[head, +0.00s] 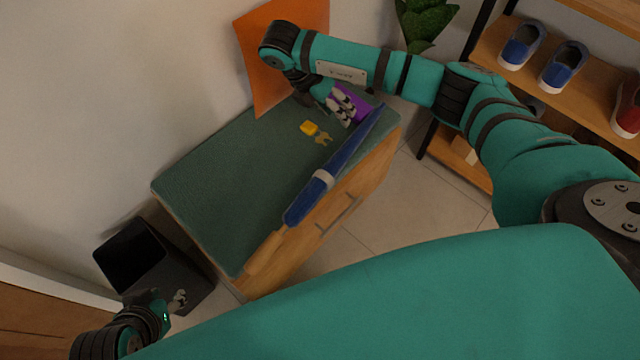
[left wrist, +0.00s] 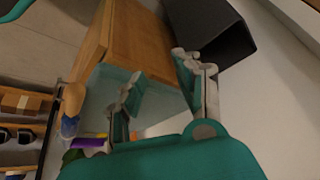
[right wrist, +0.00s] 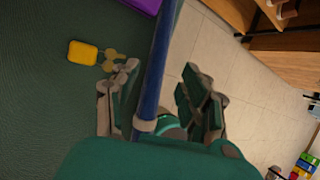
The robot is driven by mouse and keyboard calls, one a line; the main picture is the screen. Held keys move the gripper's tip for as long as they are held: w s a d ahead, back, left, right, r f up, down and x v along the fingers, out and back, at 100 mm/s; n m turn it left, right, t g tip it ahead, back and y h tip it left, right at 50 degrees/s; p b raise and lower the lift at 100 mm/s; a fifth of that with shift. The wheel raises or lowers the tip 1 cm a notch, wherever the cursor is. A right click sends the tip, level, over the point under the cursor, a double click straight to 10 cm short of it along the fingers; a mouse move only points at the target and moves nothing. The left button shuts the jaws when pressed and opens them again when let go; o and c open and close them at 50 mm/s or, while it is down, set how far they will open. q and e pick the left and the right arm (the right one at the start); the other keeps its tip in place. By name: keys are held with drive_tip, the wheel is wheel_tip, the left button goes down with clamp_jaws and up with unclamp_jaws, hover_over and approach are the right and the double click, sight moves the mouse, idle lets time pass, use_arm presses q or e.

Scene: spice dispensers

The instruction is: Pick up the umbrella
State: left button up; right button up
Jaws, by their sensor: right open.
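My right gripper (head: 340,105) is over the far end of the cabinet top. In the right wrist view the umbrella (right wrist: 155,75) runs between its open fingers (right wrist: 160,88), with a gap to the right finger; I cannot tell whether the left one touches. My left gripper (head: 178,300) is low at the left, away from the umbrella; its fingers (left wrist: 160,88) are apart and empty.
Yellow-tagged keys (head: 309,128) and a purple object (head: 358,106) lie on the cabinet top near my right gripper. An orange panel (head: 280,50) stands against the wall. A black bin (head: 132,256) is beside the cabinet. A shoe shelf (head: 500,60) stands at the right.

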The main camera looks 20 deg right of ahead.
sight(355, 133)
drive_tip(key=b+x, duration=0.2)
drive_tip(key=x, duration=0.4)
drive_tip(key=shift+d+f, duration=0.1)
drive_tip(key=shift+f, duration=0.25)
drive_tip(key=shift+d+f+b, duration=0.15)
drive_tip(key=shift+f+b, duration=0.15)
drive_tip(key=shift+b, duration=0.05)
drive_tip(key=b+x, duration=0.1)
drive_tip(key=x, duration=0.3)
drive_tip(key=shift+s+d+f, duration=0.15)
drive_tip(key=shift+d+f, duration=0.15)
use_arm(q)
drive_tip(key=w+d+r+t+h, duration=0.1)
drive_tip(key=w+d+r+t, duration=0.1)
drive_tip(key=w+r+t, duration=0.4)
drive_tip(key=w+d+r+t+h, duration=0.2)
drive_tip(key=w+r+t, duration=0.4)
drive_tip(key=r, duration=0.3)
drive_tip(key=shift+w+d+m, duration=0.3)
drive_tip(key=shift+d+m, duration=0.1)
drive_tip(key=shift+d, duration=0.4)
use_arm(e)
clamp_jaws()
